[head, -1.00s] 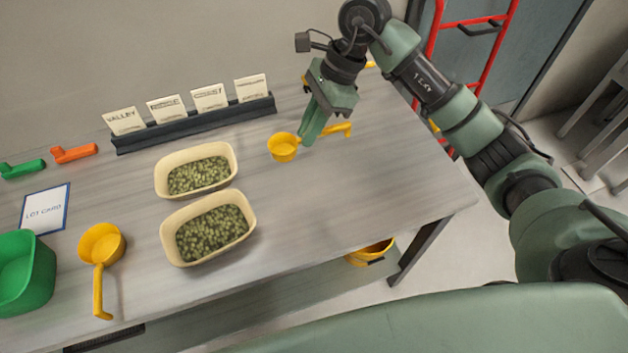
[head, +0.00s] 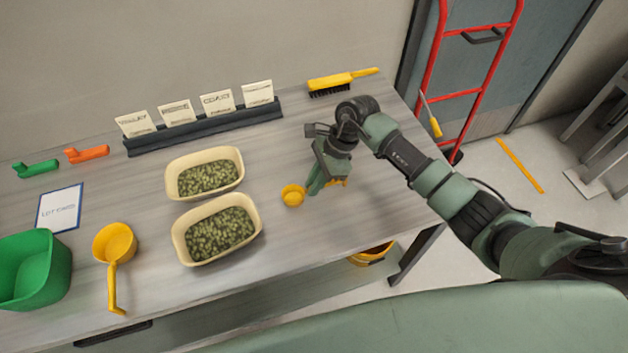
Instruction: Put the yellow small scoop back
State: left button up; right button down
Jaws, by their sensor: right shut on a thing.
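The small yellow scoop (head: 292,196) is at the right part of the table, to the right of the two cream trays of green pellets. My right gripper (head: 316,187) is shut on its handle, and the handle's end shows just beyond the fingers. I cannot tell whether the scoop touches the table or hangs a little above it. A larger yellow scoop (head: 115,243) lies at the front left with its handle toward the front edge. My left gripper is not in view.
Cream trays (head: 253,228) (head: 171,180) stand mid-table. A dark card rack (head: 205,125) and yellow brush (head: 343,82) lie behind. A green bin (head: 62,270) and lot card (head: 60,208) are at left. A yellow bucket (head: 370,255) is below the table.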

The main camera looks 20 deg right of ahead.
jog(key=shift+f, duration=0.1)
jog(key=shift+f+b, duration=0.1)
jog(key=shift+b, duration=0.2)
jog(key=c, duration=1.5)
grip_release()
jog(key=shift+o, duration=0.2)
jog(key=shift+r+p, duration=0.35)
jog(key=shift+p, duration=0.05)
jog(key=shift+w+d+r, duration=0.15)
jog(key=shift+d+r, duration=0.05)
jog(key=shift+r, duration=0.05)
jog(key=b+v, duration=0.3)
jog(key=v, duration=0.8)
jog(key=shift+r, duration=0.1)
